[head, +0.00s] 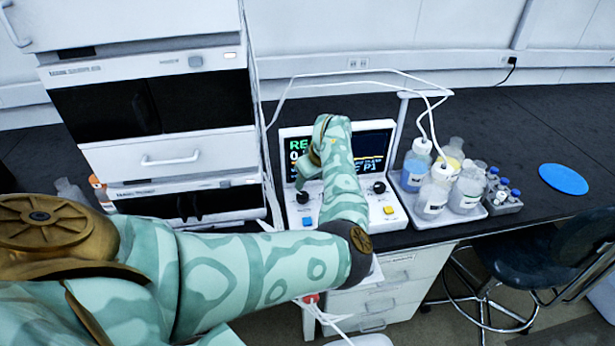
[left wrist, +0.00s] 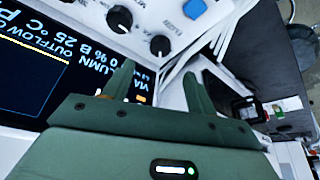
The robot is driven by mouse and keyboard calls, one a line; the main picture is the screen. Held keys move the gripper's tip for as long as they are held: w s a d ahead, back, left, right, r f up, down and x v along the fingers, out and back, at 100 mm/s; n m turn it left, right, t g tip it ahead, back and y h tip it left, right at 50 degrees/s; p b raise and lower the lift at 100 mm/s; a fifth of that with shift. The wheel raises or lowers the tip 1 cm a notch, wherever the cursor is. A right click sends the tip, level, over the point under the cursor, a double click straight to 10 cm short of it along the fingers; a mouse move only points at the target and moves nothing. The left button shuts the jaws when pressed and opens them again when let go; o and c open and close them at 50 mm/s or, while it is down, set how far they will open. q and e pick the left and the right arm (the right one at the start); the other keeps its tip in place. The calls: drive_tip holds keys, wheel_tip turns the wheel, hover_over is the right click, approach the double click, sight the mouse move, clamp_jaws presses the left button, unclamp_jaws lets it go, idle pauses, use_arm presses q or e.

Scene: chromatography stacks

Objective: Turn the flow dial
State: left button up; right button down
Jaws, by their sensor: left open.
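The instrument's control panel (head: 331,219) slopes below a lit screen (head: 375,150). In the head view a black dial (head: 303,197) sits at the panel's left above a blue button (head: 308,222); another dial (head: 379,187) sits at the right above a yellow button (head: 388,210). My left gripper (head: 306,178) is in front of the screen's left part, near the left dial. In the left wrist view the gripper (left wrist: 158,80) is open and empty; a black dial (left wrist: 160,45) lies just beyond the fingertips, apart from them. I cannot read which dial is flow. My right gripper is out of view.
My left forearm hides the panel's middle. A tall module stack (head: 160,110) stands close at the left. White tubes run to bottles in a tray (head: 425,222) at the right. A blue disc (head: 563,179) lies farther right on the clear dark bench.

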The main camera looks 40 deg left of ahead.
sight(303, 195)
use_arm(q)
drive_tip(key=b+x, duration=0.2)
drive_tip(key=x, duration=0.6)
drive_tip(key=shift+a+f+b, duration=0.3)
drive_tip(key=shift+f+b, duration=0.1)
drive_tip(key=shift+f, duration=0.25)
drive_tip(key=shift+r, duration=0.1)
drive_tip(key=c, duration=1)
